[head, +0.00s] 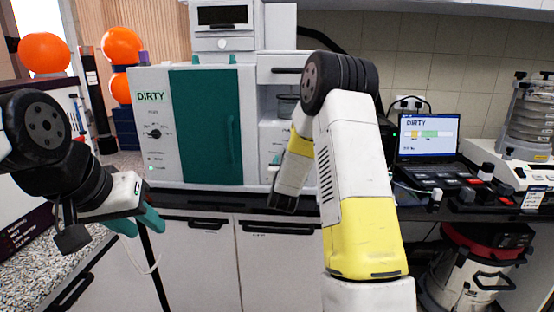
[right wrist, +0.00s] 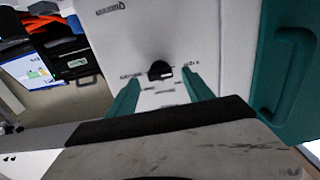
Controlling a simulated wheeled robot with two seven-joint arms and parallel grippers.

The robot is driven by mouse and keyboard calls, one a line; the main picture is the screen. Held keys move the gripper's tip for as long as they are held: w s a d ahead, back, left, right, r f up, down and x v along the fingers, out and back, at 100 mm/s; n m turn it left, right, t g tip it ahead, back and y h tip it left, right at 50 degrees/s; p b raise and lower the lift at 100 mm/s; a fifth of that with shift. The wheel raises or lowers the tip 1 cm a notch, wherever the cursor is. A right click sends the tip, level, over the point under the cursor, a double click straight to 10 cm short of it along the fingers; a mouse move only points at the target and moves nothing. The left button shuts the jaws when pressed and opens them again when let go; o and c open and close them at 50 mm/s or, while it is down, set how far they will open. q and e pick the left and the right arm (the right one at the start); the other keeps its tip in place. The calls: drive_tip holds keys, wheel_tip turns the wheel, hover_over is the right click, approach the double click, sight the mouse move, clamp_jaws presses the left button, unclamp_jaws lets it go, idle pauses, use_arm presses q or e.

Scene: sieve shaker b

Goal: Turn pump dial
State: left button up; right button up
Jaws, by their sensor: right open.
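The pump dial (right wrist: 160,70) is a small black knob on a white panel in the right wrist view, with small print around it. My right gripper (right wrist: 160,78) is open, with one teal finger on each side of the dial; I cannot tell whether they touch it. In the head view my right forearm hides the dial and most of that gripper. My left gripper (head: 138,224) hangs at the left in the head view, its teal fingers apart and empty, away from the panel.
A white cabinet marked DIRTY has a teal door (head: 205,128) and a black knob (head: 154,132) on its left. At the right are a laptop (head: 428,135), a sieve stack (head: 530,108) and a red-topped vacuum (head: 462,262). Orange balls (head: 44,53) are at the left.

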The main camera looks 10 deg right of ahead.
drive_tip(key=v, duration=0.5)
drive_tip(key=s+a+r+n+g+y, duration=0.1)
drive_tip(key=s+a+r+g+y, duration=0.2)
drive_tip(key=s+r, duration=0.3)
drive_tip(key=s+a+r+n+g+y, duration=0.1)
drive_tip(key=s+a+r+g+y, duration=0.25)
drive_tip(key=s, duration=0.35)
drive_tip(key=s+n+g, duration=0.1)
drive_tip(key=s+g, duration=0.3)
drive_tip(key=s, duration=2)
drive_tip(key=shift+d+f+n+g+y, duration=0.3)
drive_tip(key=shift+d+g+y, duration=0.05)
idle(3.5)
